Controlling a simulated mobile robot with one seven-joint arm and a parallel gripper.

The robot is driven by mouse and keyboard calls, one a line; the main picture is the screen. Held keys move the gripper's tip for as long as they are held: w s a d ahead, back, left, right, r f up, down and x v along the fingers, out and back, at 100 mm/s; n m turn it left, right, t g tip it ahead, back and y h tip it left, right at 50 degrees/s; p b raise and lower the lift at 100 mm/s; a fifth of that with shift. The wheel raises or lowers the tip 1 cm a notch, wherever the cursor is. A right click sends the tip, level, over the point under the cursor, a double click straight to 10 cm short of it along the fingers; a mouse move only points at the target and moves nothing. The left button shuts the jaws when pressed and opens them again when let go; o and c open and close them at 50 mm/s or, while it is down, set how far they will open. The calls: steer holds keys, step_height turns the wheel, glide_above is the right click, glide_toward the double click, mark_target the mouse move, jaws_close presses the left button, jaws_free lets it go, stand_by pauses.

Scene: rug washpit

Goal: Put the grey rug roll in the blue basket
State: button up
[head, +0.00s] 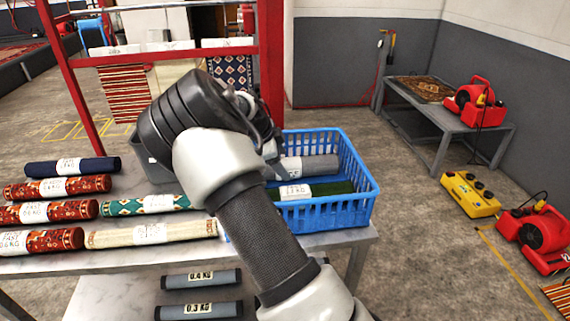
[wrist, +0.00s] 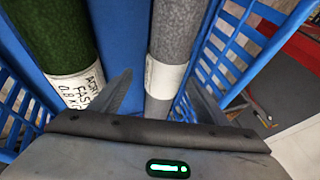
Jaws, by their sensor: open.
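The grey rug roll (head: 312,164) lies inside the blue basket (head: 345,205), with a white label band around it. In the wrist view the grey roll (wrist: 178,45) runs between the fingers of my gripper (wrist: 160,78). The gripper is open, one finger on each side of the roll's white band, and not closed on it. In the head view my arm hides much of the gripper and the left part of the basket. A dark green roll (head: 333,188) lies in the same basket, in front of the grey one, with blue basket floor between them.
The basket stands at the right end of the metal table (head: 180,257). Several patterned rolls lie left of it, including a green one (head: 170,203) and a cream one (head: 190,230). A grey container (head: 152,165) stands behind my arm. A red frame (head: 272,60) rises behind.

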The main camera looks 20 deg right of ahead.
steer(key=p+v, duration=0.2)
steer(key=v, duration=0.7)
steer(key=s+a+r+n+t+y, duration=0.1)
steer(key=s+a+r+n, duration=0.1)
steer(key=s+r+n, duration=0.2)
steer(key=s+a+r+n+y, duration=0.2)
steer(key=s+n, duration=0.8)
steer(key=s, duration=1)
steer(key=s+a+r+n+t+y, duration=0.1)
steer(key=s+a+r+n, duration=0.3)
steer(key=s, duration=0.8)
step_height(320, 180, up, 3)
steer(key=n+y, duration=0.1)
steer(key=n, duration=0.2)
steer(key=shift+s+f+t, duration=0.2)
steer(key=shift+s+t, duration=0.1)
steer(key=shift+a, duration=0.1)
step_height(320, 180, up, 22)
steer(key=p, duration=2.1)
steer(key=shift+f, duration=0.25)
